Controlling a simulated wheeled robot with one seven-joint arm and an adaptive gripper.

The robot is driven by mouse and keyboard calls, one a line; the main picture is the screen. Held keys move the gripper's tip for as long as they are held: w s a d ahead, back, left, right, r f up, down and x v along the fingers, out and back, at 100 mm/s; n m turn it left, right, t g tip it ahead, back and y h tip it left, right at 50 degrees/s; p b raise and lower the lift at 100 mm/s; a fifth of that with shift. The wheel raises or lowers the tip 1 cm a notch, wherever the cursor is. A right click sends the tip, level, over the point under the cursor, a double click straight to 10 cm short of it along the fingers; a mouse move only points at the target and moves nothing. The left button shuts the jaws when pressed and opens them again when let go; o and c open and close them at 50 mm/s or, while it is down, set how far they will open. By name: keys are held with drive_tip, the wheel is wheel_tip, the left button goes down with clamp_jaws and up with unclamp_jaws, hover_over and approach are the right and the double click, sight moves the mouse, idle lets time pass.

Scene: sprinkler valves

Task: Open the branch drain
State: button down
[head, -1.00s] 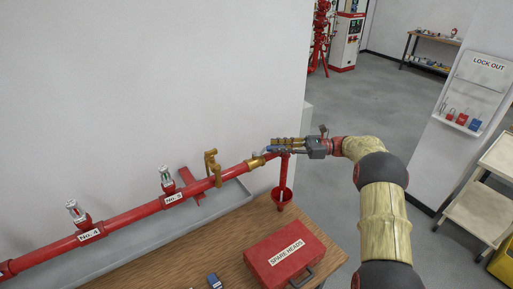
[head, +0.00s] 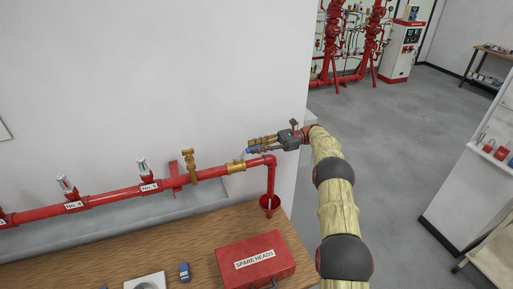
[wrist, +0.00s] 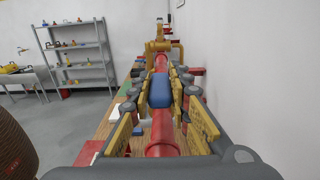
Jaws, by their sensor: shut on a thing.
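The red branch pipe (head: 105,197) runs along the wall and turns down at its right end. A brass drain valve (head: 236,167) sits in the pipe just before that bend. Its blue lever handle (head: 252,150) lies just above the pipe. My gripper (head: 258,144) reaches in from the right and is shut on the blue handle. In the wrist view the handle (wrist: 160,90) is between the yellow fingers, roughly in line with the red pipe below. The fingers partly hide it, so its exact angle is hard to tell.
A red spare heads box (head: 256,258) and a small blue item (head: 184,271) are on the wooden bench (head: 206,232). A brass fitting (head: 190,167) rises farther left. Open floor is at right.

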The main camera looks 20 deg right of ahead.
drive_tip(key=shift+w+r, duration=0.1)
drive_tip(key=shift+r, duration=0.05)
drive_tip(key=c, duration=1.6)
unclamp_jaws()
drive_tip(key=shift+c, duration=0.2)
drive_tip(key=shift+d, duration=0.1)
